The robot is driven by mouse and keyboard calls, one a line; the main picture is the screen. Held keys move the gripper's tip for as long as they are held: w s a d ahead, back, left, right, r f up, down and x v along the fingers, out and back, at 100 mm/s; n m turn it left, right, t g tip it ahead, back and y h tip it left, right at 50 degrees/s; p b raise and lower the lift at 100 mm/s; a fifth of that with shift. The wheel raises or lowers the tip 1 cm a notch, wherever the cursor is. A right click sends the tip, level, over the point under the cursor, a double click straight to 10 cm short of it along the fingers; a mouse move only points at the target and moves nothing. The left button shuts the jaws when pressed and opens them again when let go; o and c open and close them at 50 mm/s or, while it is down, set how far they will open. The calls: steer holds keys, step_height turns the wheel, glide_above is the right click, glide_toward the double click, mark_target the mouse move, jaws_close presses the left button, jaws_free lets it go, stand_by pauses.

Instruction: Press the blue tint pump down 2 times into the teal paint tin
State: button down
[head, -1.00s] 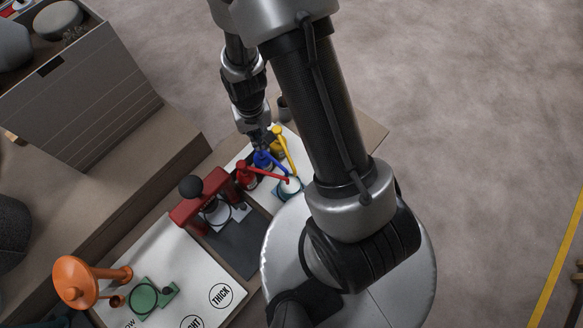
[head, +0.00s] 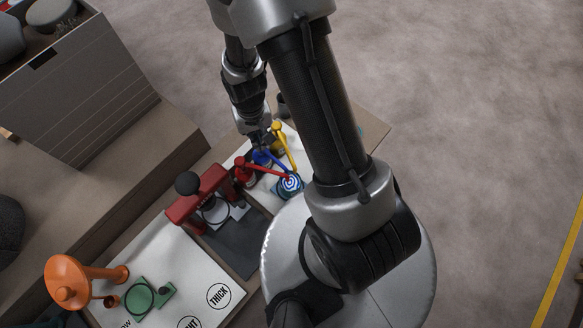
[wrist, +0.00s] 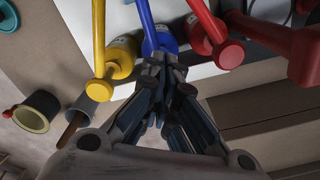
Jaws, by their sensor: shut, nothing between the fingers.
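The blue tint pump (head: 262,158) stands between the red and yellow pumps on a white board. My gripper (head: 263,145) is shut and points down right over its head. In the wrist view the closed fingertips (wrist: 164,62) meet the blue pump's head (wrist: 158,40) and cover part of it. They look to be touching it; how far the head is pressed I cannot tell. The teal paint tin (head: 288,187) sits in front of the pumps, under the spout ends, partly beside my arm. Its white paint shows a blue spiral.
The red pump (head: 243,170) and yellow pump (head: 279,133) stand close on either side. A red press (head: 196,203), a green fixture (head: 148,298) and an orange lamp-like stand (head: 68,280) are left.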

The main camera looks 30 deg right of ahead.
steer(key=shift+f, duration=0.1)
steer(key=shift+r+p, duration=1.25)
steer(key=shift+r, duration=0.35)
steer(key=shift+f, duration=0.1)
steer(key=shift+f+b, duration=1.25)
steer(key=shift+f, duration=0.3)
steer(key=shift+r, duration=0.2)
steer(key=shift+r+p, duration=1.25)
steer(key=shift+r, duration=0.2)
steer(key=shift+r+p, duration=2.35)
steer(key=shift+r, duration=0.65)
